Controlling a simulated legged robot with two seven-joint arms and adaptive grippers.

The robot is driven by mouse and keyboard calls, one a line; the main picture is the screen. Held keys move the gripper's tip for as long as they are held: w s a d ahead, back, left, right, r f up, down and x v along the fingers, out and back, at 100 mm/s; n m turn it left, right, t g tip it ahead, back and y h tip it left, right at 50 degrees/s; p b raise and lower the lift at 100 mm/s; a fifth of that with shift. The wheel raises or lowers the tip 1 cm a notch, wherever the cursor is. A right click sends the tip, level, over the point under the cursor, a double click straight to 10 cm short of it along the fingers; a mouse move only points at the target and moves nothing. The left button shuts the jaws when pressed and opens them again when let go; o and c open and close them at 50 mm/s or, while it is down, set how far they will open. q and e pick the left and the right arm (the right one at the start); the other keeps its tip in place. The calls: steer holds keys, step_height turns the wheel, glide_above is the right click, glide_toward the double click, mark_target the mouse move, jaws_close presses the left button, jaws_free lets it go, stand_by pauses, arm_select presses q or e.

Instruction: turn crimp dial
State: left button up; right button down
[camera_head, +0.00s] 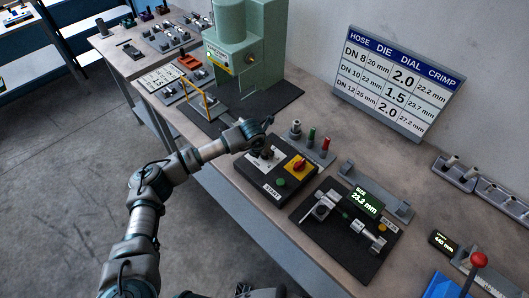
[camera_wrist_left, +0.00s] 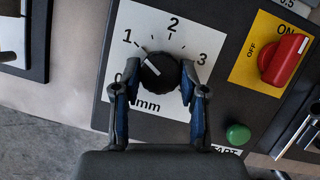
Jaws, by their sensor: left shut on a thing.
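The black crimp dial (camera_wrist_left: 160,70) sits on a white scale plate (camera_wrist_left: 180,45) marked 0 to 3 mm. Its white pointer line aims up and left, close to the 1. My left gripper (camera_wrist_left: 158,92) is shut on the dial, one finger on each side. In the head view my left gripper (camera_head: 262,138) reaches over the black control box (camera_head: 268,185), and the hand mostly hides the dial. My right gripper is not in view.
On the box are a red on/off switch (camera_wrist_left: 286,58) on yellow and a green start button (camera_wrist_left: 238,134). A green press (camera_head: 235,60) stands behind. A gauge reading 23.2 mm (camera_head: 364,201) lies right. The wall chart (camera_head: 398,85) lists hose, die, dial and crimp.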

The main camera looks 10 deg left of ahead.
arm_select(q)
steer(key=o, duration=0.9)
steer(key=shift+w+r, duration=0.25)
steer(key=shift+r, duration=0.1)
steer(key=shift+o, duration=1.2)
steer(key=shift+f, duration=0.25)
steer(key=v, duration=1.1)
steer(key=shift+s+r, duration=0.2)
steer(key=shift+r, duration=0.15)
